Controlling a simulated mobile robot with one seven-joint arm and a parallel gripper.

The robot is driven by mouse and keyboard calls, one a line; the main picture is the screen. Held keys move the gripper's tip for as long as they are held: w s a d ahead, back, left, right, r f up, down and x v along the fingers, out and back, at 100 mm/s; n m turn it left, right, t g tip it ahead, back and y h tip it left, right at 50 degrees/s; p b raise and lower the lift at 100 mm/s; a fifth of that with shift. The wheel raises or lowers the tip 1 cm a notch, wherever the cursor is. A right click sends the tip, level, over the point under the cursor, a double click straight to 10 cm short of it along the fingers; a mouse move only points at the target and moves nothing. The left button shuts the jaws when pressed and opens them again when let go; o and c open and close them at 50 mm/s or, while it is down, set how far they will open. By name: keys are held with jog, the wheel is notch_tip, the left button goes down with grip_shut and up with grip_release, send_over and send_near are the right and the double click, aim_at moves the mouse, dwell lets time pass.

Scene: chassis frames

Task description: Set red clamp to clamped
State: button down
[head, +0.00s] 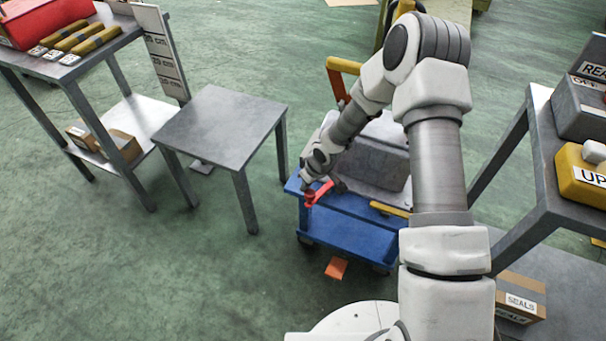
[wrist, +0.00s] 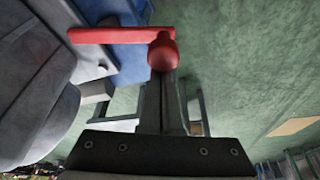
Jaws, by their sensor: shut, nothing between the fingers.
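The red clamp (head: 318,192) is on the left part of the blue cart (head: 350,232), in front of a grey block. In the wrist view the red clamp (wrist: 112,35) shows as a horizontal bar with a rounded knob at its right end. My gripper (wrist: 166,75) is shut and empty, with its fingertips right at the knob; I cannot tell whether they touch it. In the head view my gripper (head: 312,178) is at the clamp and partly hides it. Whether the clamp is clamped cannot be told.
The grey block (head: 372,165) on the cart stands close to my gripper. A yellow bar (head: 390,210) lies on the cart's right side. A bare grey table (head: 222,125) is to the left, and a shelf table (head: 535,190) to the right. An orange piece (head: 336,268) is on the floor.

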jog(key=shift+s+d+n+g+p, duration=0.3)
jog(key=shift+s+d+n+p, duration=0.25)
jog(key=shift+n, duration=0.45)
jog(key=shift+s+d, duration=0.2)
jog(key=shift+s, duration=0.05)
jog(key=shift+d, duration=0.1)
